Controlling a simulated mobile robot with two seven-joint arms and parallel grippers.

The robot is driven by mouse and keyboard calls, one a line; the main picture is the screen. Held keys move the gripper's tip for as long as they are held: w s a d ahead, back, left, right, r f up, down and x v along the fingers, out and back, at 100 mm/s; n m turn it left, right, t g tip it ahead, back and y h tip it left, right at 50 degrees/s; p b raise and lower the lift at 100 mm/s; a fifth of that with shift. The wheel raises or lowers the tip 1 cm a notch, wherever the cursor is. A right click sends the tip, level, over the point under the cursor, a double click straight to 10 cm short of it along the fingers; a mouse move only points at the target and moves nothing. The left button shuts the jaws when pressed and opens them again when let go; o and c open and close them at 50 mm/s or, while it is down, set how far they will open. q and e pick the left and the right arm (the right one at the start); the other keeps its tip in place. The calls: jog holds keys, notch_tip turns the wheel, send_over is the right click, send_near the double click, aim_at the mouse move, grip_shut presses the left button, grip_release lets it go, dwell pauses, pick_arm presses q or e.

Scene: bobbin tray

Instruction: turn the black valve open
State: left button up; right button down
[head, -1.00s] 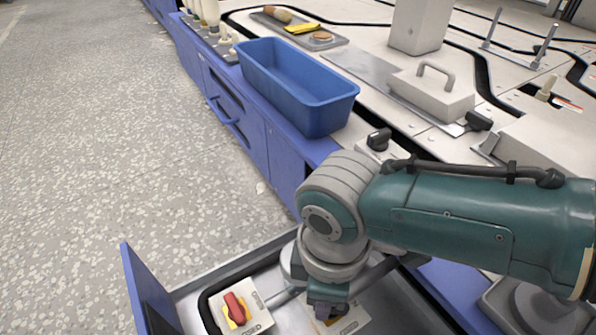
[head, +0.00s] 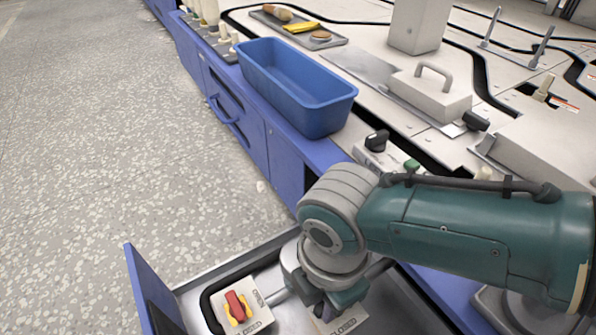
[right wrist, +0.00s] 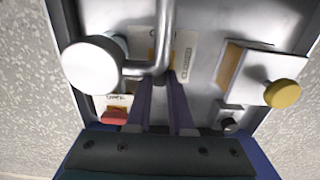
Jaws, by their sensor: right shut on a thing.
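My right gripper (head: 322,308) reaches down into the open drawer over a pale plate (head: 347,323) marked CLOSED. In the right wrist view its two fingers (right wrist: 161,82) are close together, with the same plate (right wrist: 187,55) and some yellow behind the tips. The gripper is shut on the black valve's handle, which the fingers and wrist hide almost fully, so its angle cannot be told. A second valve with a red handle (head: 235,306) on yellow sits on its own plate to the left. My left gripper is not in view.
The drawer front (head: 152,290) stands at the left. A bent metal pipe (right wrist: 163,35) runs close to the fingertips, with a white round part (right wrist: 91,65) and a yellow knob (right wrist: 285,93) either side. A blue bin (head: 300,90) and a black knob (head: 377,140) are on the counter.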

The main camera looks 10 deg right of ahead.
dwell(0.5)
jog(key=c, duration=0.8)
grip_release()
notch_tip(320, 180, up, 10)
jog(key=p, duration=0.8)
jog(key=shift+p, duration=0.35)
